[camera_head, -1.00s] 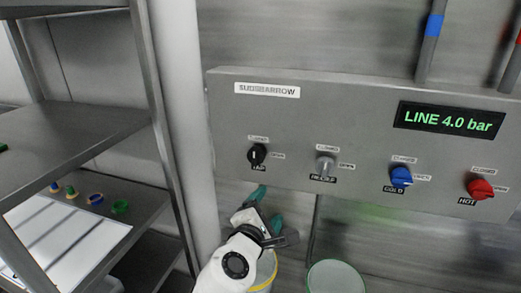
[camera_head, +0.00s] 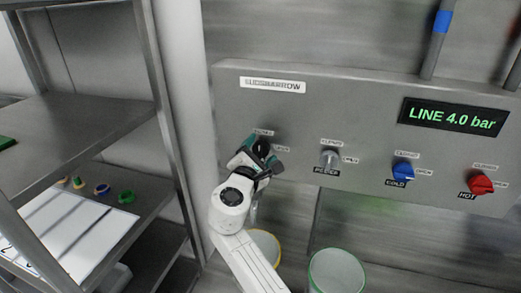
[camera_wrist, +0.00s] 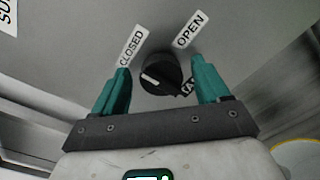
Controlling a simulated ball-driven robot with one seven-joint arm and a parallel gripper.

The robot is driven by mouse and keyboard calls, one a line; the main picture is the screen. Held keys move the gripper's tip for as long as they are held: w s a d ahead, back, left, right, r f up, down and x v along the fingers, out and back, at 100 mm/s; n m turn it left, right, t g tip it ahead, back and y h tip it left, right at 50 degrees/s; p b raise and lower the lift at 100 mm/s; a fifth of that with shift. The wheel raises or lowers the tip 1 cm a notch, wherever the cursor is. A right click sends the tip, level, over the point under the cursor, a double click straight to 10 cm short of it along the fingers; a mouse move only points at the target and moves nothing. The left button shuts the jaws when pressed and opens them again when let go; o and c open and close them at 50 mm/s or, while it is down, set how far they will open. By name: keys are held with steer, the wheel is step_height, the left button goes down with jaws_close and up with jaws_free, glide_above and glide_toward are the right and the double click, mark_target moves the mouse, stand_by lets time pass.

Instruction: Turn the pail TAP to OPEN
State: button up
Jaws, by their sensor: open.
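The black tap knob (camera_head: 264,148) is at the left end of the grey panel, partly hidden by my gripper (camera_head: 258,158) in the head view. In the wrist view the knob (camera_wrist: 161,72) lies between the two teal fingers of my gripper (camera_wrist: 160,70), with a gap on each side. My gripper is open and holds nothing. The CLOSED label (camera_wrist: 131,46) is up and left of the knob, and the OPEN label (camera_wrist: 189,30) is up and right. The knob's white mark is on its left, nearer the CLOSED side. The lower label is partly hidden by the right finger.
To the right on the panel are a grey knob (camera_head: 330,158), a blue knob (camera_head: 403,170) and a red knob (camera_head: 480,184). A display (camera_head: 455,116) reads LINE 4.0 bar. Below are a yellow-rimmed pail (camera_head: 266,240) and a green-rimmed pail (camera_head: 336,270). Metal shelving (camera_head: 85,125) stands left.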

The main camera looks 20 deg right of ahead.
steer(key=shift+w+d, duration=0.15)
steer(key=shift+f, duration=0.1)
steer(key=c, duration=1)
